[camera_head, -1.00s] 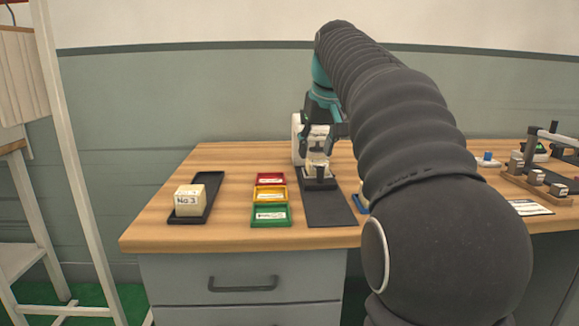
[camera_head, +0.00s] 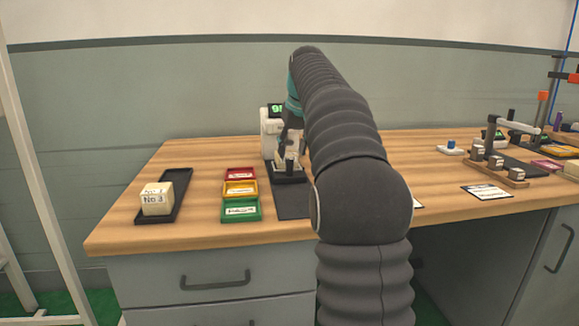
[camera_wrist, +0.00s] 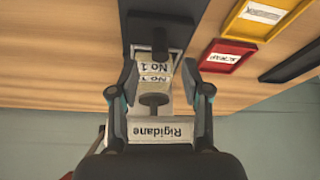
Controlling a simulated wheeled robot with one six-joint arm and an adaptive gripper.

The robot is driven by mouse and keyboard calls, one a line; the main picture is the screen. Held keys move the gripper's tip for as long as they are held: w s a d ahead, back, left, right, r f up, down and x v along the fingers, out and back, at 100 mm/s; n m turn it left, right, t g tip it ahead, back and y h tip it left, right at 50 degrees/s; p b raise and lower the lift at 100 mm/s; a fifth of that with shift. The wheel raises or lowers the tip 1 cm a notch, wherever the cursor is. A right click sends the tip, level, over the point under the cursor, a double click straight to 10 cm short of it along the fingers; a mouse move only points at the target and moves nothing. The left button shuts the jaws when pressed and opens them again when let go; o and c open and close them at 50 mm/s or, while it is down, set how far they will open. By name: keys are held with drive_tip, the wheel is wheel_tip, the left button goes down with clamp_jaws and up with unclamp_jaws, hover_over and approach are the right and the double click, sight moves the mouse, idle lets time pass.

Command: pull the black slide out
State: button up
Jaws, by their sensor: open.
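A black piece (camera_head: 289,178), which looks like the slide, lies at the foot of the white testing machine (camera_head: 269,122). In the wrist view its dark front part (camera_wrist: 160,42) points away from the machine. A pale block marked No 1 (camera_wrist: 155,68) sits just behind it, under a round grey plunger (camera_wrist: 153,100). My gripper (camera_wrist: 160,75) is open, with one finger on each side of the block and a gap visible on both sides. In the head view my gripper (camera_head: 288,142) is at the machine's front, partly hidden by my arm.
A dark mat (camera_head: 291,205) runs forward from the machine. Red, yellow and green trays (camera_head: 239,227) stand left of it. Further left, a black tray (camera_head: 180,180) holds a No 3 block (camera_head: 157,199). Small weights on a wooden rack (camera_head: 512,180) stand right.

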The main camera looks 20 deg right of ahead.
sight(290, 161)
drive_tip(key=x, duration=0.5)
drive_tip(key=shift+f+b, duration=0.3)
drive_tip(key=shift+f, duration=0.05)
clamp_jaws()
